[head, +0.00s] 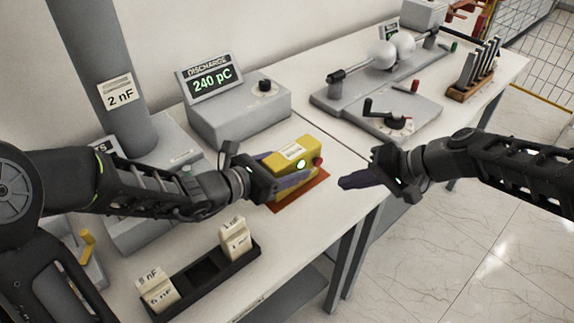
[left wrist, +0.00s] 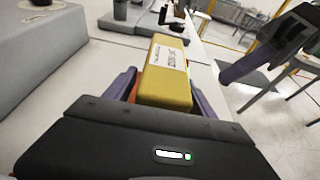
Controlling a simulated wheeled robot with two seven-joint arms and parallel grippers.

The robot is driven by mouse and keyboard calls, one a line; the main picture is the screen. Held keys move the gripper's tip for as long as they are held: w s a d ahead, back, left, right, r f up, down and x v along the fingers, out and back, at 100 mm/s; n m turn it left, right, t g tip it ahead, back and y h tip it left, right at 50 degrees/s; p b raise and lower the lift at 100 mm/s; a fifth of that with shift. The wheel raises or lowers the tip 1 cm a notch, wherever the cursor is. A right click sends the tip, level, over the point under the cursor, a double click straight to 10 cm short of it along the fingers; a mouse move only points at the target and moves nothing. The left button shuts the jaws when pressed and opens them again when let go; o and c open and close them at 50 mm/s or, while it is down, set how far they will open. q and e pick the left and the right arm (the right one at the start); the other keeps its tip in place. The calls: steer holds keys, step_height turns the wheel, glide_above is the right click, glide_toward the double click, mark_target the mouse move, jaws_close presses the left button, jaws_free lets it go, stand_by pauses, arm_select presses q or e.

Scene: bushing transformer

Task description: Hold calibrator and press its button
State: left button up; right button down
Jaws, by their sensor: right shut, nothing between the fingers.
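The yellow calibrator (head: 308,148) is at the table's front edge, over an orange-brown mat (head: 307,195). It has a white label, a lit green spot and a red button (head: 319,161) on its right end. My left gripper (head: 277,167) is shut on the calibrator, one purple finger along each long side. The calibrator (left wrist: 165,85) lies between the fingers in the left wrist view too, where the button is hidden. My right gripper (head: 343,183) is shut and empty, right of the calibrator and apart from it, fingertips pointing left; it also shows in the left wrist view (left wrist: 226,78).
A grey discharge unit (head: 240,110) reading 240 pC stands behind the calibrator. A black rack (head: 205,268) with several labelled blocks lies in front. A grey device with white spheres (head: 382,55) and a wooden rack (head: 472,90) stand on the right table. Open floor lies right.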

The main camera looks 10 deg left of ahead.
arm_select(q)
steer(key=shift+o, duration=0.4)
steer(key=shift+s+a+r, duration=0.2)
steer(key=shift+s+a, duration=0.15)
steer(key=shift+a, duration=0.05)
steer(key=v, duration=1.1)
steer(key=shift+w, duration=0.1)
arm_select(e)
steer(key=shift+w, duration=0.1)
